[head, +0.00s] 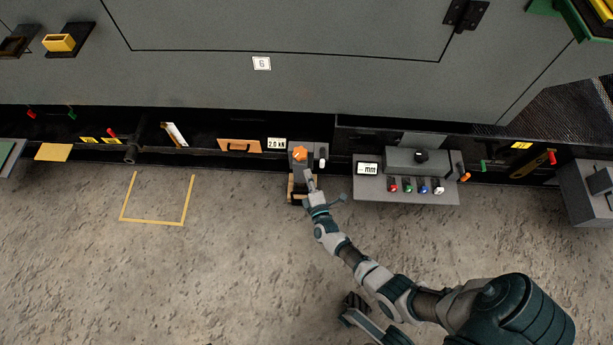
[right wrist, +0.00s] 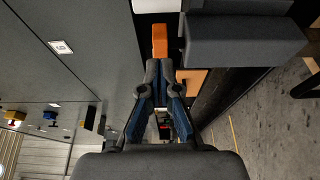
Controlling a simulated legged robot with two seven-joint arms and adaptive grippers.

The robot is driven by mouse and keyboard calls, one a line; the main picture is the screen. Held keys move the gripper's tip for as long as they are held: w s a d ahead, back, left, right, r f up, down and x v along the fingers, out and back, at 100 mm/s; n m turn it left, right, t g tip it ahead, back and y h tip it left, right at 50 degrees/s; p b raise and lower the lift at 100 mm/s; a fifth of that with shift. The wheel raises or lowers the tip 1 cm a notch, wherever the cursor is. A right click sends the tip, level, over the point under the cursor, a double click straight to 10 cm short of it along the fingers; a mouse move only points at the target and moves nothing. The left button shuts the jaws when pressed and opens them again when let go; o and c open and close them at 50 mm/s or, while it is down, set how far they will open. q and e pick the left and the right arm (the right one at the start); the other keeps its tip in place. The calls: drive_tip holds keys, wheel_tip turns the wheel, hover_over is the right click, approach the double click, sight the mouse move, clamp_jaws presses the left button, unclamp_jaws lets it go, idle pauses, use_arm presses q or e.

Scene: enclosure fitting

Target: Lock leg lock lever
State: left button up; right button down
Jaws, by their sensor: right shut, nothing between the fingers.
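My right gripper (head: 309,178) is shut and empty in front of a small unit at the foot of the grey enclosure. An orange knob-like part (head: 300,153) sits on this unit, just beyond my fingertips. A small white-topped handle (head: 322,158) stands to its right. Which of these parts is the leg lock lever I cannot tell. In the right wrist view the shut fingers (right wrist: 165,68) point at an orange block-like part (right wrist: 160,40); whether they touch it is unclear.
A grey panel (head: 430,192) with coloured knobs and an "mm" display (head: 367,169) stands to the right. An orange handled plate (head: 240,146) and a "2.0 kN" label (head: 277,144) are to the left. The concrete floor (head: 90,270) is clear, with a yellow outline (head: 152,222).

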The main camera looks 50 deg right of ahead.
sight(322, 157)
drive_tip(key=shift+d+b, duration=0.8)
drive_tip(key=shift+d, duration=1.35)
